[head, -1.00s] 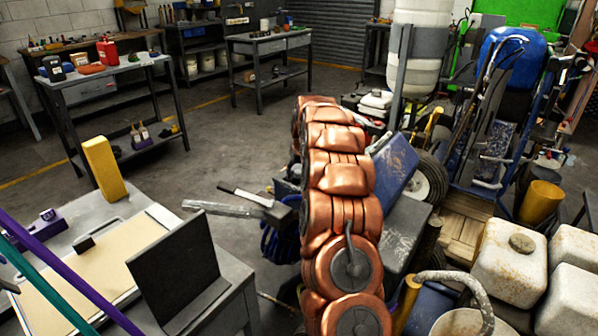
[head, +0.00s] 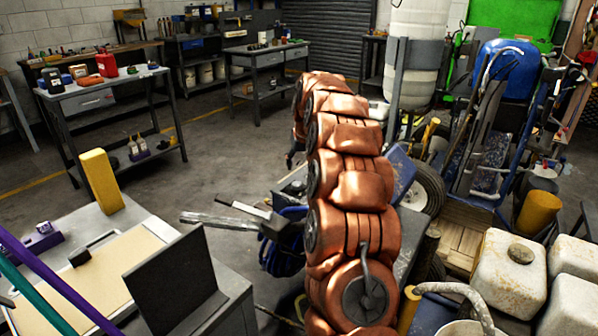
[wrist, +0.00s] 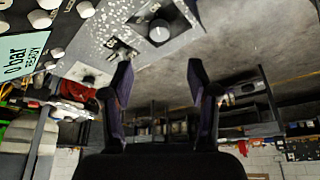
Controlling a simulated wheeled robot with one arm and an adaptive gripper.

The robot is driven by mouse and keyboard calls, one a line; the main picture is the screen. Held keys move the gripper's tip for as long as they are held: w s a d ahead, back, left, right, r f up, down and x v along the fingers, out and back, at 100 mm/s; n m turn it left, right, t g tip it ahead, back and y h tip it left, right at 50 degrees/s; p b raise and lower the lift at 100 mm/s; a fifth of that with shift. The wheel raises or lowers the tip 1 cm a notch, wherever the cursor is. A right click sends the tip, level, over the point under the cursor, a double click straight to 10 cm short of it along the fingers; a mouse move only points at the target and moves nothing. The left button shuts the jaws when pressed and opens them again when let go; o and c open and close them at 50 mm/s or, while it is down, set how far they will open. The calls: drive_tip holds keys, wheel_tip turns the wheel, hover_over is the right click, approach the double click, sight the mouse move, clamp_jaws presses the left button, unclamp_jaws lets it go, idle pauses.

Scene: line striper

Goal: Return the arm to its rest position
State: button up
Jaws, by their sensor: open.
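My copper-coloured arm (head: 350,190) rises through the middle of the head view. Its far end is at the top, and my gripper cannot be made out there. In the wrist view my gripper (wrist: 160,72) shows two dark fingers, spread apart with nothing between them. Beyond the fingers is a speckled grey panel (wrist: 100,38) with knobs. A small pale green display (wrist: 22,55) at the left reads "0 bar READY". The wrist view shows the room upside down.
A grey bench with a black upright plate (head: 175,280) and a yellow block (head: 101,181) stands left. A machine with a blue tank (head: 508,68) and white jugs (head: 505,270) crowd the right. Open floor (head: 215,160) lies between the front bench and the back tables.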

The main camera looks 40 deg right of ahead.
drive_tip(key=shift+s+r, duration=0.15)
drive_tip(key=shift+r, duration=0.15)
drive_tip(key=shift+a, duration=0.1)
idle(0.4)
